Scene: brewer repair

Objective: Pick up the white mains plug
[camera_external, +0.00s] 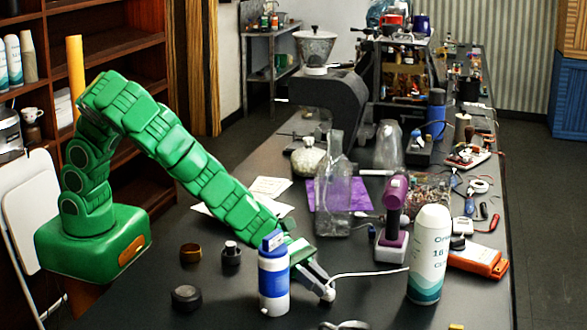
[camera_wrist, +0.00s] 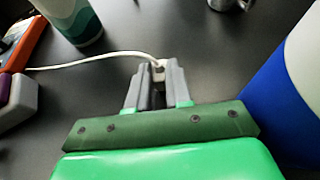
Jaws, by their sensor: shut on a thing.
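The white mains plug (camera_wrist: 158,72) is between the two grey fingertips of my gripper (camera_wrist: 157,82) in the wrist view. My gripper is shut on it. In the external view, my gripper (camera_external: 322,286) is low over the dark table, and the plug (camera_external: 328,294) shows as a small white piece at its tips. I cannot tell whether the plug touches the table. Its white cable (camera_wrist: 100,57) runs left in the wrist view; in the external view it runs right, behind the white and teal bottle.
A blue and white bottle (camera_external: 273,280) stands close left of my gripper. The white and teal bottle (camera_external: 429,254) stands to the right. A purple tool (camera_external: 396,195), a clear glass bottle (camera_external: 333,185) and an orange device (camera_external: 480,261) are behind. Black round parts (camera_external: 186,298) lie at left.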

